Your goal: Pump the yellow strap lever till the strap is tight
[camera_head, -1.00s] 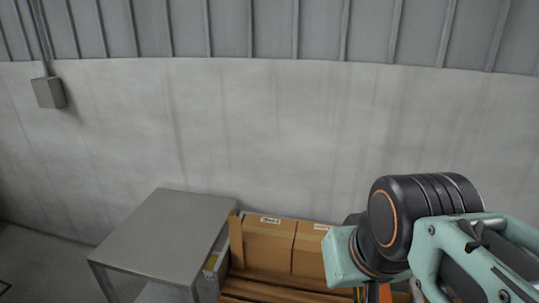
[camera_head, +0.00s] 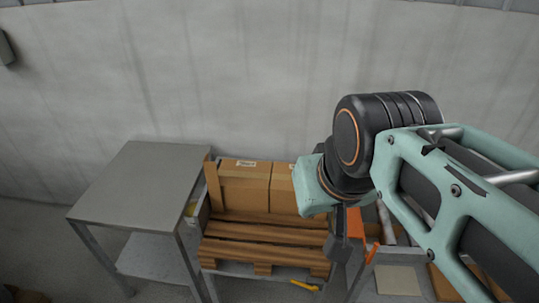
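A small yellow bar (camera_head: 305,285), which looks like the strap lever, shows low at the front of the wooden pallet (camera_head: 265,230). It is small in view, and I cannot make out the strap or how tight it is. Two brown cardboard boxes (camera_head: 244,185) stand on the pallet, the right one partly behind my arm. My gripper (camera_head: 338,262) is the dark end hanging below my green wrist, right of the pallet and above and to the right of the yellow bar, apart from it in the picture. Its fingers are too dark and small to read.
A grey metal table (camera_head: 140,185) with a lower shelf stands at left. An orange part (camera_head: 358,225) shows just beside my gripper. At lower right, another frame or bench (camera_head: 395,280) is partly hidden by my arm. A concrete wall (camera_head: 240,80) closes off the back.

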